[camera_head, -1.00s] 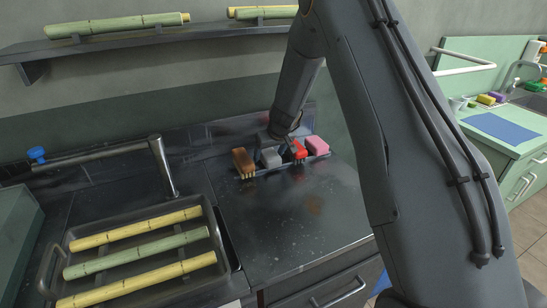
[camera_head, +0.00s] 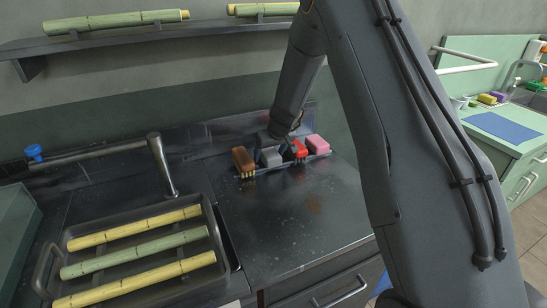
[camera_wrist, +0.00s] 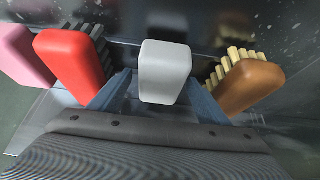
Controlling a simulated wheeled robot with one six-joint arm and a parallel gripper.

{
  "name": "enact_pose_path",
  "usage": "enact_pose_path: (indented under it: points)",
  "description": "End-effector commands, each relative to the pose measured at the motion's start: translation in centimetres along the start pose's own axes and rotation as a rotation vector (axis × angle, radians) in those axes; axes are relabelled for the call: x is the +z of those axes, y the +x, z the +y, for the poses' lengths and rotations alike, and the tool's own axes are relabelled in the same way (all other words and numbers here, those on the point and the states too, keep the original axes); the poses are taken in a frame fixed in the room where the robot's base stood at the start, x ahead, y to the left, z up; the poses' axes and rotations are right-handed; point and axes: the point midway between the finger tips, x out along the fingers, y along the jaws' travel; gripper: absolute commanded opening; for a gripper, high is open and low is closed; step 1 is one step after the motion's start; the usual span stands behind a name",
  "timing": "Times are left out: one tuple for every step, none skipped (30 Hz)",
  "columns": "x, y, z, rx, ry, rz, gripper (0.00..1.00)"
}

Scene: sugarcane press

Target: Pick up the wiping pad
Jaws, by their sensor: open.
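A pale grey-white block (camera_wrist: 165,68), which looks like the wiping pad, stands in a rack (camera_head: 246,174) on the dark counter. It also shows as a grey block in the head view (camera_head: 270,157). My gripper (camera_wrist: 158,92) is right at the pad, with its bluish fingers spread on either side of it. The jaws are open. Whether the fingers touch the pad I cannot tell. In the head view my gripper (camera_head: 281,132) is small and dark, just above and behind the pad.
A brown brush (camera_wrist: 249,86) and a red brush (camera_wrist: 73,62) stand close on either side of the pad. A pink sponge (camera_head: 317,144) is at the rack's right end. A tray (camera_head: 227,258) with cane stalks lies left. The counter in front is clear.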

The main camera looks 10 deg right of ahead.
Motion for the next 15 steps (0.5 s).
enact_pose_path:
  points:
    - [0.02, 0.06, 0.00, 0.000, 0.000, 0.000, 0.70]
    - [0.04, 0.08, 0.00, 0.000, 0.000, 0.000, 0.70]
    - [0.04, 0.09, 0.00, 0.000, 0.000, 0.000, 0.70]
    - [0.05, 0.11, -0.01, 0.000, 0.000, 0.000, 0.70]
    - [0.06, 0.11, -0.01, 0.000, 0.000, 0.000, 0.70]
    - [0.06, 0.11, -0.01, 0.000, 0.000, 0.000, 0.70]
    - [0.06, 0.11, -0.01, 0.000, 0.000, 0.000, 0.70]
    - [0.06, 0.10, -0.01, 0.000, 0.000, 0.000, 0.70]
    - [0.05, 0.09, -0.01, 0.000, 0.000, 0.000, 0.70]
    - [0.05, 0.09, -0.01, 0.000, 0.000, 0.000, 0.70]
    - [0.05, 0.08, -0.01, 0.000, 0.000, 0.000, 0.70]
    - [0.05, 0.08, -0.01, 0.000, 0.000, 0.000, 0.70]
    - [0.04, 0.08, -0.01, 0.000, 0.000, 0.000, 0.70]
    - [0.04, 0.08, -0.01, 0.000, 0.000, 0.000, 0.69]
    - [0.04, 0.08, -0.01, 0.000, 0.000, 0.000, 0.62]
